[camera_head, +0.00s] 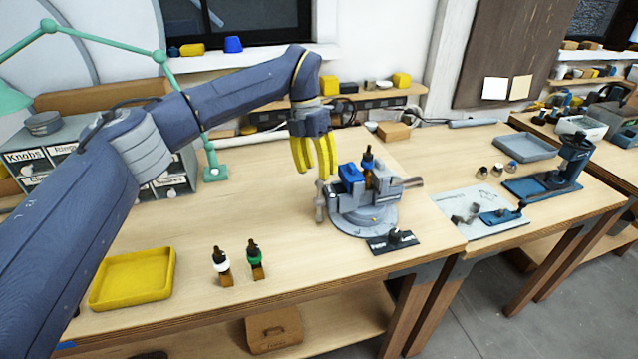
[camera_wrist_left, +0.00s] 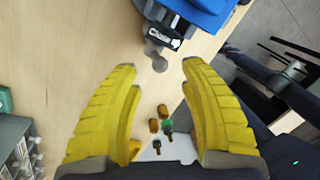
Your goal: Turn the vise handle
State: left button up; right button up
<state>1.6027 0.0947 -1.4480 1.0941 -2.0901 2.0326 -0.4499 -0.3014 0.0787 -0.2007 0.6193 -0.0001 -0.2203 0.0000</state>
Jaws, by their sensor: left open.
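A grey bench vise (camera_head: 365,215) on a round base stands near the right end of the wooden table, with a blue part on top. Its handle (camera_head: 320,203), an upright grey bar with thick ends, is on the vise's left side. My left gripper (camera_head: 316,168), with yellow fingers, points down just above and beside the handle. In the left wrist view the fingers (camera_wrist_left: 158,68) are spread apart, and a round grey handle end (camera_wrist_left: 155,60) shows between or just beyond their tips. I cannot tell whether they touch it. My right gripper is not in view.
A dropper bottle (camera_head: 367,160) stands upright at the vise. Two more dropper bottles, white-collared (camera_head: 221,264) and green-collared (camera_head: 255,260), stand near the table's front. A yellow tray (camera_head: 132,279) lies at left. A small black label stand (camera_head: 391,242) sits before the vise.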

aim_at(319, 184)
pick_arm(q)
jog(key=shift+s+d+f, duration=0.15)
jog(key=shift+f, duration=0.95)
jog(key=shift+s+d+f, duration=0.15)
jog(key=shift+f, duration=0.9)
grip_shut()
